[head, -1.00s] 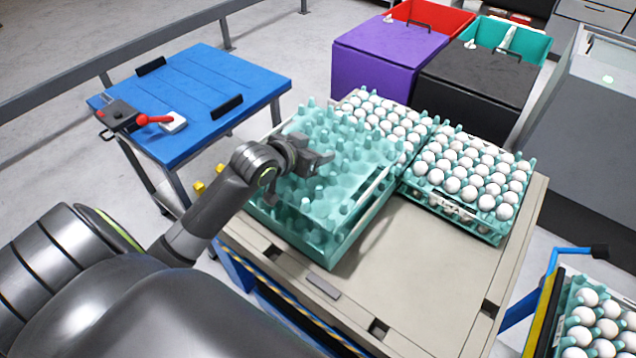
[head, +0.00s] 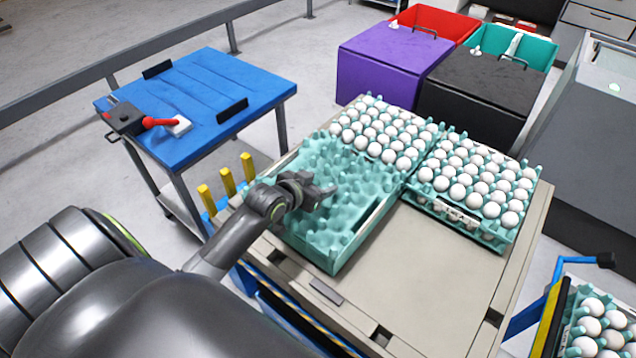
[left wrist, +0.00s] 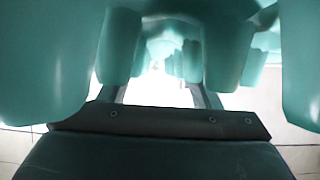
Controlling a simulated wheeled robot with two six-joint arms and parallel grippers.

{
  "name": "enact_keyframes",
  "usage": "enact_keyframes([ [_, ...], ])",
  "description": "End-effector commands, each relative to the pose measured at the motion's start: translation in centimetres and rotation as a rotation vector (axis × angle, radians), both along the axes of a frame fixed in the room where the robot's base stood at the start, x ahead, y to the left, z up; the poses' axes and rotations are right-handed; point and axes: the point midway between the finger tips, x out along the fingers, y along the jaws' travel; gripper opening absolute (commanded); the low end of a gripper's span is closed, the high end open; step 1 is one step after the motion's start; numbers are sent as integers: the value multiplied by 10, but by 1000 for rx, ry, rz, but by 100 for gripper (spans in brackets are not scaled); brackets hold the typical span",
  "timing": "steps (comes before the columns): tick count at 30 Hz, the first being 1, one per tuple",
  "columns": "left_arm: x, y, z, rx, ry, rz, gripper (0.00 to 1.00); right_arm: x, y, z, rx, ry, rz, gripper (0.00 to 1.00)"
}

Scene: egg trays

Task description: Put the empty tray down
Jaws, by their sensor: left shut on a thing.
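The empty teal egg tray (head: 352,225) is at the left side of the beige table top, level or nearly so, with no eggs in it. My left gripper (head: 322,194) reaches over its left part and is shut on it. In the left wrist view, teal tray pegs (left wrist: 228,50) fill the upper picture close to the dark gripper body. The fingertips are hidden among the pegs. I cannot tell whether the tray's underside touches what is below. My right gripper is not in view.
Trays full of white eggs stand behind the empty tray (head: 408,172) and to its right (head: 484,241). The beige table top (head: 430,275) is bare in front. A blue cart (head: 205,95) stands at left, yellow posts (head: 228,181) beside the table, and more eggs (head: 592,325) at lower right.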

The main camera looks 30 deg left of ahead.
Motion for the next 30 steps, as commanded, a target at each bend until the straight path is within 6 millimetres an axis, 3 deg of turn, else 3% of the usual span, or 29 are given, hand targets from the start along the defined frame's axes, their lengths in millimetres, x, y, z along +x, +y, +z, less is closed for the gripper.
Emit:
enact_keyframes([
  [1,0,0,-1,0,-1,0,17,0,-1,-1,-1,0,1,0],
  [2,0,0,-2,0,0,0,60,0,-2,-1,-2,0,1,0],
  [6,0,0,-1,0,0,0,78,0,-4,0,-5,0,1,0],
  [19,-6,1,4,2,-1,0,79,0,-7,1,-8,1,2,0],
  [30,-61,6,33,6,1,-2,79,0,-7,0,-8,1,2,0],
])
